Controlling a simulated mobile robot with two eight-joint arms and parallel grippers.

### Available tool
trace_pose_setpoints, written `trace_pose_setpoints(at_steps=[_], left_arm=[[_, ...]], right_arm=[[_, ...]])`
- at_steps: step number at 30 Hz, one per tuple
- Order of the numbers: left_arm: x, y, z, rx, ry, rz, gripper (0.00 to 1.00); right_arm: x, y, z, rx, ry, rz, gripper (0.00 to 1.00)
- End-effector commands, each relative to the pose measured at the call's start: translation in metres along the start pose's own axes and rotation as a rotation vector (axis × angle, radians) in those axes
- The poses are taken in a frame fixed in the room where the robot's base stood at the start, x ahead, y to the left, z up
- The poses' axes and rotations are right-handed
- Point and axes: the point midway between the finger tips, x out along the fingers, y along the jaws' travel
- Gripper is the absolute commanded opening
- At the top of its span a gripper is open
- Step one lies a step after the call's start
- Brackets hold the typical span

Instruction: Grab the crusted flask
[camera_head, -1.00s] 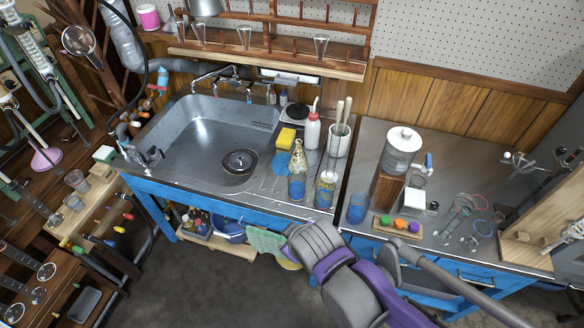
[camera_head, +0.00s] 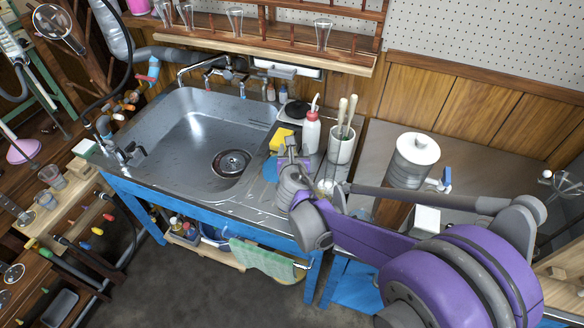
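My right arm comes in from the right, and its gripper (camera_head: 290,156) is over the drainboard at the right side of the sink, beside the yellow sponge. The crusted flask stood at this spot and is now hidden behind the gripper and wrist, so I cannot tell whether they touch. The fingers are too small and overlapped to show whether they are open or shut. The second crusted vessel beside it is also mostly covered by my arm. My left gripper is not in view.
A white-and-red wash bottle (camera_head: 311,132) and a white brush holder (camera_head: 341,142) stand just behind the gripper. The yellow sponge (camera_head: 281,138) is close by. The steel sink (camera_head: 190,140) is empty to the left. A white-lidded container (camera_head: 414,160) stands on the right bench.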

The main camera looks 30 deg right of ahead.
Motion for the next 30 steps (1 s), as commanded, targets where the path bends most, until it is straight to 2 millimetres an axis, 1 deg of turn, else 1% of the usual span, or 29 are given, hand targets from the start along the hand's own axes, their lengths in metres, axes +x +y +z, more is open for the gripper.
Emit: trace_pose_setpoints(at_steps=[1,8,12,16,19,25,26,30], left_arm=[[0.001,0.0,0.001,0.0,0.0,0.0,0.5],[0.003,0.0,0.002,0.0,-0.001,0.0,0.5],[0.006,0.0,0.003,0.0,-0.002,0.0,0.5],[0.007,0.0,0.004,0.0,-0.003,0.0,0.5],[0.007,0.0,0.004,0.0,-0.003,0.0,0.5],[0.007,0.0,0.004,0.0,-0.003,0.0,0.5],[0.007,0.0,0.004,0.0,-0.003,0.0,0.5],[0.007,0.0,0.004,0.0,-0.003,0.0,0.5]], right_arm=[[0.007,0.0,-0.001,0.001,0.001,-0.001,0.67],[0.025,0.001,-0.002,0.002,0.001,-0.001,0.67],[0.046,0.004,-0.005,0.004,0.001,-0.001,0.67],[0.062,0.004,-0.005,0.003,0.001,-0.002,0.67],[0.068,0.004,-0.005,0.003,0.001,-0.002,0.67],[0.068,0.004,-0.005,0.004,0.001,-0.001,0.67],[0.068,0.004,-0.005,0.004,0.001,-0.001,0.65],[0.068,0.004,-0.005,0.004,0.001,-0.001,0.4]])
